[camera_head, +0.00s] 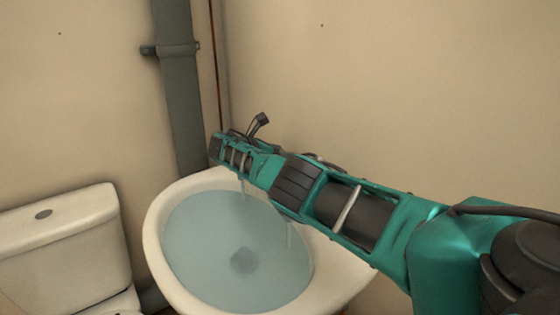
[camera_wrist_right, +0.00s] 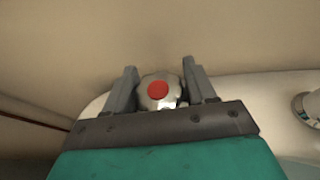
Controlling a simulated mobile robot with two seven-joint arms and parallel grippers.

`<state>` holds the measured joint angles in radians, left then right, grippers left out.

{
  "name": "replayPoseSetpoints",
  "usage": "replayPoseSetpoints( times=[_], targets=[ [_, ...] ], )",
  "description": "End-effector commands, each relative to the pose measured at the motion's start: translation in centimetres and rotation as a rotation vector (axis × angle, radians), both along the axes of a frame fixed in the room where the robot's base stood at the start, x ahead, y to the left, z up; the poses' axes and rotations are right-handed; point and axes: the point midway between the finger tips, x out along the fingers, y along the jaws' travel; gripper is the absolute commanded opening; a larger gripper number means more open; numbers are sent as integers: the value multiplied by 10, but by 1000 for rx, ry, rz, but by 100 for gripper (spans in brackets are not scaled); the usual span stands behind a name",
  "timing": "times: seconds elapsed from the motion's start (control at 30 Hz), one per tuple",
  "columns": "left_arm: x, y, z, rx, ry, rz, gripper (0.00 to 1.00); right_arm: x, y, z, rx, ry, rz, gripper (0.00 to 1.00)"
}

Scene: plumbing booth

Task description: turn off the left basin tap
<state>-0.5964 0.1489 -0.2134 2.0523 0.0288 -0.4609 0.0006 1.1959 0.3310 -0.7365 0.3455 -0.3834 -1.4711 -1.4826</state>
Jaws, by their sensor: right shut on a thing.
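The left basin tap has a silver knob with a red disc on top (camera_wrist_right: 158,92), seen in the right wrist view between my fingers. My right gripper (camera_wrist_right: 160,80) is shut on this knob, with one grey finger on each side. In the head view my right gripper (camera_head: 217,148) reaches over the back left of the basin (camera_head: 153,238), and its fingers and wrist hide the tap. A thin stream of water (camera_head: 243,187) falls below the gripper into the basin. My left gripper is not in view.
Another tap (camera_wrist_right: 308,106) shows partly at the right edge of the wrist view. A second thin stream (camera_head: 290,235) falls farther right in the basin. A toilet cistern (camera_head: 65,250) stands left, and a grey pipe (camera_head: 181,100) runs up the corner.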

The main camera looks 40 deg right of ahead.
Motion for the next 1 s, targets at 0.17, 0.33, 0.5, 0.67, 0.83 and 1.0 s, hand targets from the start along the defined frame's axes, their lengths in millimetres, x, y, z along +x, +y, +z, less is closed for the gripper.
replayPoseSetpoints(
  times=[0.17, 0.33, 0.5, 0.67, 0.83, 1.0],
  targets=[
    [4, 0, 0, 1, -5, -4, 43, -1, -2, 0, -3, 0, -16, 25],
    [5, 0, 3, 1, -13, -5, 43, -1, -2, 1, -4, -1, -19, 25],
    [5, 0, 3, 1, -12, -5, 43, -1, -2, 2, -5, -1, -18, 25],
    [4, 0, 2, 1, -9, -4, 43, -1, -2, 2, -4, -1, -18, 64],
    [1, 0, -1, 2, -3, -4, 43, -1, -1, 1, -3, -1, -17, 76],
    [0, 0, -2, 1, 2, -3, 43, 0, -1, 1, -2, -1, -17, 76]
  ],
)
